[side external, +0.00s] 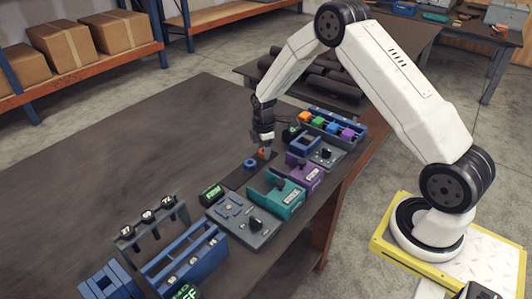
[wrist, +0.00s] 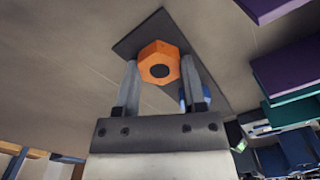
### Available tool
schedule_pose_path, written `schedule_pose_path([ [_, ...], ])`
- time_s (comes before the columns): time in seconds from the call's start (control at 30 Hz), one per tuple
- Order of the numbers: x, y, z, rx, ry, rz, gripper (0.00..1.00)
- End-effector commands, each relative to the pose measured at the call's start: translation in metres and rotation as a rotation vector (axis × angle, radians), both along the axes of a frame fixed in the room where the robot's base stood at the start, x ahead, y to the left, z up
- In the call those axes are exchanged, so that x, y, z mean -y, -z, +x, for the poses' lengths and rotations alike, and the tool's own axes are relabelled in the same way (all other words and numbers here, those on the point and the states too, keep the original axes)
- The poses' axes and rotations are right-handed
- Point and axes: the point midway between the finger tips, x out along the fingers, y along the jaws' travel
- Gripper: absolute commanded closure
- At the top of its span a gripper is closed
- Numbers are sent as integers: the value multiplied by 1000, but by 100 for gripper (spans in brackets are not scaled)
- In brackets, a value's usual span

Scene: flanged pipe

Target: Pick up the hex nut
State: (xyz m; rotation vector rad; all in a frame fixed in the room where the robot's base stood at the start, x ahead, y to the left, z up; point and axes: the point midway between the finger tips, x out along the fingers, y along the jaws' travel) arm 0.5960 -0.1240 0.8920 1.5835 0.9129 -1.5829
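The hex nut is orange with a dark centre hole. In the wrist view the nut (wrist: 158,58) sits between the two fingertips of my gripper (wrist: 159,66), with a finger close along each side. I cannot tell whether the fingers press on it. In the side view my gripper (side external: 264,149) points down over the dark mat, and the orange nut (side external: 262,154) shows at its tip. Whether the nut rests on the mat or is just above it is unclear.
A blue nut (side external: 250,164) is on the dark mat (side external: 237,179) close by. Teal (side external: 277,196) and purple (side external: 303,172) fixtures stand to the right, with a tray of coloured blocks (side external: 332,126) behind. A grey plate (side external: 241,219) lies in front. The table's left side is clear.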

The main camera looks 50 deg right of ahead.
Motion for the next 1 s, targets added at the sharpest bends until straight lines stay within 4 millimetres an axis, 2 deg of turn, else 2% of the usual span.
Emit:
schedule_pose_path([
  [0.03, 0, 0, 0, 0, 0, 0, 69],
  [0.13, 0, 0, 0, 0, 0, 0, 100],
  [0.63, 0, -7, 1, 2, 0, 0, 100],
  [0.87, 0, -29, 1, 4, 0, 0, 100],
  [1.0, -2, -43, -9, 1, 0, 1, 100],
])
